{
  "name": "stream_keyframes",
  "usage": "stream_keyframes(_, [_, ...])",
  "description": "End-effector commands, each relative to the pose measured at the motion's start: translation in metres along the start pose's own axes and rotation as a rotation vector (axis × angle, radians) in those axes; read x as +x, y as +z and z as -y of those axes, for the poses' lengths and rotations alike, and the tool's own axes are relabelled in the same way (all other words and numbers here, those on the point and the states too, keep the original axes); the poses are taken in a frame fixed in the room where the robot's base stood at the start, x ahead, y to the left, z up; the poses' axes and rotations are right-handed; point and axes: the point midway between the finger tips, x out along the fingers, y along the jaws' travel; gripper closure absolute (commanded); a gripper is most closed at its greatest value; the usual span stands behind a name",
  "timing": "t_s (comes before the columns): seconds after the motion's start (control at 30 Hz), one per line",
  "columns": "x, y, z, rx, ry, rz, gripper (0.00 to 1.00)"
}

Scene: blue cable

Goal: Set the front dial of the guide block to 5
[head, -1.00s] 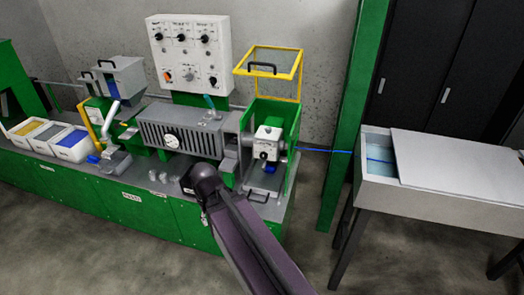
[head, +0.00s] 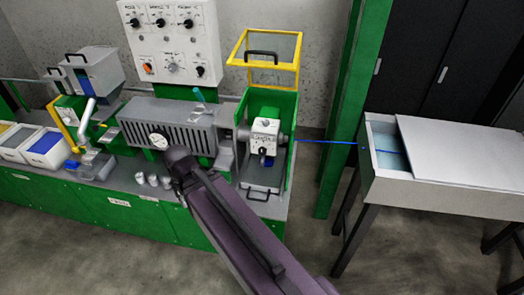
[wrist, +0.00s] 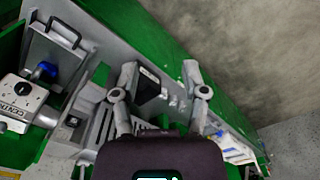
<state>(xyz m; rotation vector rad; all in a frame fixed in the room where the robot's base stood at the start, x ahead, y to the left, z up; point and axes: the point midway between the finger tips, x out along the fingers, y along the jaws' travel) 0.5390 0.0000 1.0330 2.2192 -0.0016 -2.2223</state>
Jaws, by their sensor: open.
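The guide block (head: 264,143) is a pale box inside the green housing at the right end of the machine. Its front face carries a black dial (head: 263,151); the setting is too small to read. In the wrist view the guide block (wrist: 22,98) is at the left edge, with a black knob (wrist: 21,88) and a partly legible "CENTR…" label. My gripper (wrist: 160,84) is open and empty, with its fingers spread over the machine bench, well to the right of the block in that view. In the head view the fingers are hidden by my arm.
A yellow-framed guard (head: 266,58) stands raised above the housing. A grey slotted unit (head: 170,125) with a gauge adjoins the block on the left. A blue cable (head: 325,142) runs right to a trough (head: 385,160). Small metal cups (head: 153,180) stand on the bench.

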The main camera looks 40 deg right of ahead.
Motion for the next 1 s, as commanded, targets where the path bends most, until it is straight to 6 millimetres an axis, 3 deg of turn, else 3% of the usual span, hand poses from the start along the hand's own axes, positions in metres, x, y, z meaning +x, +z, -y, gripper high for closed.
stream_keyframes(0.2, [0.000, 0.000, 0.000, 0.000, 0.000, 0.000, 0.43])
stream_keyframes(0.3, [0.001, 0.000, -0.001, 0.000, 0.002, -0.001, 0.13])
stream_keyframes(0.33, [0.001, 0.000, -0.001, -0.001, 0.003, -0.002, 0.07])
stream_keyframes(0.67, [0.031, -0.012, -0.027, -0.039, 0.110, -0.060, 0.07])
stream_keyframes(1.0, [0.080, -0.037, -0.105, -0.149, 0.396, -0.169, 0.07])
